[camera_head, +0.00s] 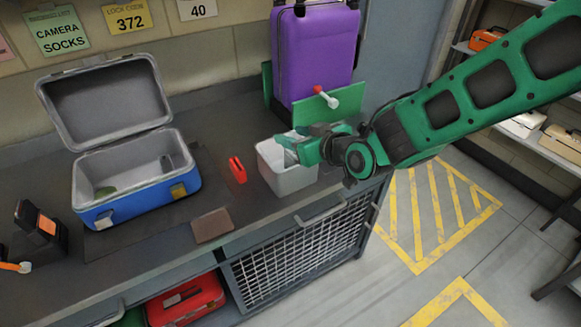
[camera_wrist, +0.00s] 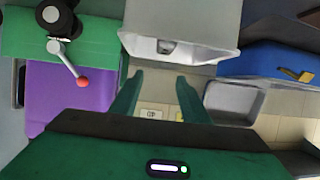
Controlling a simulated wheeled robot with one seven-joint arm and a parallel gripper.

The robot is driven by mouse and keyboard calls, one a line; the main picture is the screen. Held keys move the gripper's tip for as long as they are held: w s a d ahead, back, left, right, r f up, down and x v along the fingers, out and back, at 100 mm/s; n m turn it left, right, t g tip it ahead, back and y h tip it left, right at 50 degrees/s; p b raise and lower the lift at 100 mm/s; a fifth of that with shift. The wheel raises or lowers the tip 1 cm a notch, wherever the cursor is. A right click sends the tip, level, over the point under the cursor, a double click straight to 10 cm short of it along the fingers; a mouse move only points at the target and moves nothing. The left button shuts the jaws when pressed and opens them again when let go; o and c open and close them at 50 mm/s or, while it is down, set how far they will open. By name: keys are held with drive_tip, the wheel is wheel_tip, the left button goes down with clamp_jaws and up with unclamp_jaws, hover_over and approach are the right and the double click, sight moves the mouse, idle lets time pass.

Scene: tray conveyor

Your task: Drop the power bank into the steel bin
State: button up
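The steel bin (camera_head: 290,181) is a pale grey open box on the counter, near its front edge. My gripper (camera_head: 300,149) is at the bin's mouth, reaching in from the right. In the wrist view my gripper (camera_wrist: 160,76) has its two green fingers apart, with nothing held between them. The bin (camera_wrist: 190,55) lies beyond the fingertips there. A small grey item (camera_wrist: 167,47) shows inside the bin; it may be the power bank, but I cannot tell. I see no power bank for certain elsewhere. My gripper hides part of the bin's inside in the head view.
A blue cooler (camera_head: 140,197) stands open at the left. A red clip-like object (camera_head: 237,169) and a brown wallet-like piece (camera_head: 212,225) lie left of the bin. A purple suitcase (camera_head: 315,55) stands behind it on a green stand. A dark device (camera_head: 37,230) stands far left.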

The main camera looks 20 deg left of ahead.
drive_tip(key=v, duration=1)
drive_tip(key=shift+d+r, duration=0.2)
drive_tip(key=shift+d, duration=0.15)
drive_tip(key=shift+s, duration=0.1)
